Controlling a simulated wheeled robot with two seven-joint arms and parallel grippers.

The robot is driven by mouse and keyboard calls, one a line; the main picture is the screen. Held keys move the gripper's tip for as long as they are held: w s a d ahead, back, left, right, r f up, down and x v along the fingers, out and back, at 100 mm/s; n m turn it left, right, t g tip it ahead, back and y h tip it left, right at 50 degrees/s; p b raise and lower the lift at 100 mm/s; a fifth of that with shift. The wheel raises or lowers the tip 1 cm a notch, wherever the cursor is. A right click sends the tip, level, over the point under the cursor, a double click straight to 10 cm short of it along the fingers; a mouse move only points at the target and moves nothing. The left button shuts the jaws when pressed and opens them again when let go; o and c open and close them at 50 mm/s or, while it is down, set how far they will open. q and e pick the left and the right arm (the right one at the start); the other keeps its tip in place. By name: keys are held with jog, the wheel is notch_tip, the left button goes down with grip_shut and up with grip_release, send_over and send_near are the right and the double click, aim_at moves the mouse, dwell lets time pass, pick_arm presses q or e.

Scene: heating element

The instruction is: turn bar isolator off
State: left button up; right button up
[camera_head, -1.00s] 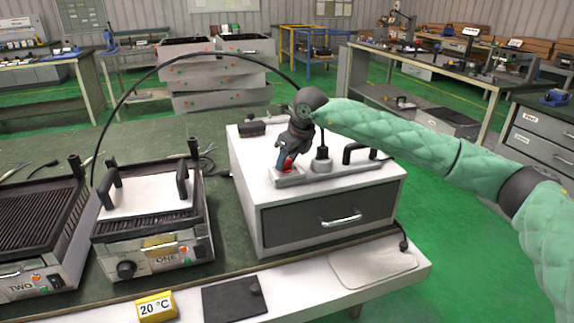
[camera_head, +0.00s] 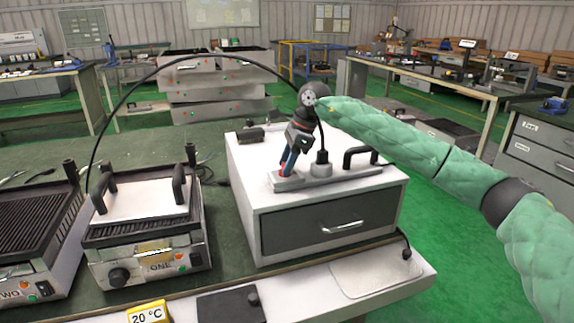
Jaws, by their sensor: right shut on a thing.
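The bar isolator (camera_head: 345,178) is a long grey bar lying on top of a white drawer cabinet. A black plug (camera_head: 322,158) with a cable stands upright in its middle. A small red switch (camera_head: 284,170) is at its left end. My right gripper (camera_head: 287,165) comes down from above onto this left end, its fingers shut on the red switch. The fingers hide much of the switch, so its exact position is hard to tell. My left gripper is out of view.
The white cabinet (camera_head: 245,195) has a dark drawer and a black handle on top. A press grill marked ONE (camera_head: 150,262) stands to its left, with another grill beyond. A yellow 20 °C display (camera_head: 147,313) sits at the front edge. A black cable arches overhead.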

jog(key=shift+n+g, duration=0.3)
jog(key=shift+n, duration=0.5)
jog(key=o, duration=1)
jog(key=shift+r, duration=0.1)
jog(key=shift+v, duration=3.8)
jog(key=shift+w+a, duration=0.1)
